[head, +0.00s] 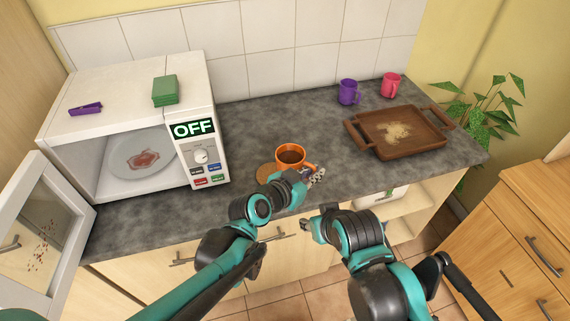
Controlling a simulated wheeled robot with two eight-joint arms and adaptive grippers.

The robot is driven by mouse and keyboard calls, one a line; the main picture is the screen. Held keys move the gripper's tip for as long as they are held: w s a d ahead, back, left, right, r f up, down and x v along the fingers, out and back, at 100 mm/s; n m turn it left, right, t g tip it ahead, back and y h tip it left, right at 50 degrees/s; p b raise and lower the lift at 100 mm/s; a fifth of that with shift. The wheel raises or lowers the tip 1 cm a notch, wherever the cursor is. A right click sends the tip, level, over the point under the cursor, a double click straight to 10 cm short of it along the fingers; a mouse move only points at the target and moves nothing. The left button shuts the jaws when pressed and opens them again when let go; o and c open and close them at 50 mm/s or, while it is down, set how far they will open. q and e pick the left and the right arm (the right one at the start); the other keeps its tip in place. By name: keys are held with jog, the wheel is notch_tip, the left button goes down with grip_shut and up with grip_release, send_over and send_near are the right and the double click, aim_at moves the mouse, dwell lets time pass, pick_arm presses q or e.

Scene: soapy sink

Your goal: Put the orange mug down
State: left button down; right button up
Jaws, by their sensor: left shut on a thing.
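The orange mug (291,156) holds a brown liquid and is upright above the grey countertop, at its middle front. My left gripper (311,178) is shut on the mug at its near right side, where the handle is partly hidden by the fingers. A round brown coaster (266,173) lies on the counter, partly behind the mug and my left gripper. I cannot tell whether the mug's base touches the counter or the coaster. My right gripper (305,226) is low in front of the counter's front edge, away from the mug; its fingers are too small to read.
An open white microwave (120,90) with a stained plate (143,160) stands at the left, its door swung out. A brown tray (385,147) with crumbs is at the right. Purple (348,91) and pink (390,85) mugs stand behind it. The counter (262,115) behind the orange mug is clear.

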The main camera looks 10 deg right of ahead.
aim_at(291, 162)
pick_arm(q)
jog(key=w+a+f+b, duration=0.1)
jog(key=w+f, duration=0.1)
jog(key=w, duration=0.1)
jog(key=w+a+f+b, duration=0.1)
jog(key=w+f+b, duration=0.1)
jog(key=w, duration=0.2)
jog(key=w+a+f+b, duration=0.1)
jog(key=w+f, duration=0.2)
jog(key=w, duration=0.1)
jog(key=shift+f+b, duration=1.1)
jog(key=shift+f, duration=0.8)
jog(key=shift+f, duration=0.1)
jog(key=c, duration=1.8)
grip_release()
jog(key=shift+o, duration=0.8)
jog(key=shift+a, duration=0.1)
